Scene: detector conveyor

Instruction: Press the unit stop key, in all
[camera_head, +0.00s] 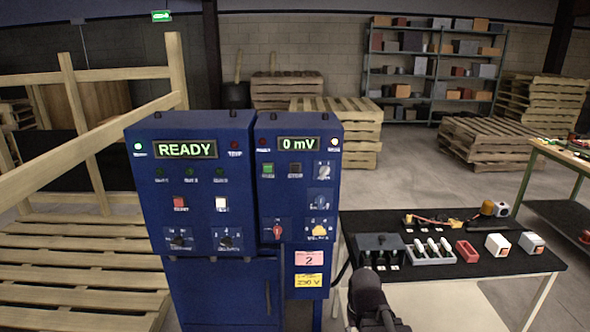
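A blue control cabinet stands at the centre left with two panels. The left panel (205,135) has a lit READY display (186,150), a red key (180,203) and a white key (222,204). The right panel (262,133) has a 0 mV display (298,144), a green key (268,170) and a dark key (295,170) beside it. The key labels are too small to read surely, so I cannot tell which is the stop key. My gripper (386,318) is at the bottom, right of the cabinet and apart from the keys; its fingers are not clear.
A black table (480,280) at the right holds a row of small items, including a grey tray (432,258) and a red box (467,251). Wooden rails and pallets (80,270) fill the left. Open floor lies behind the table.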

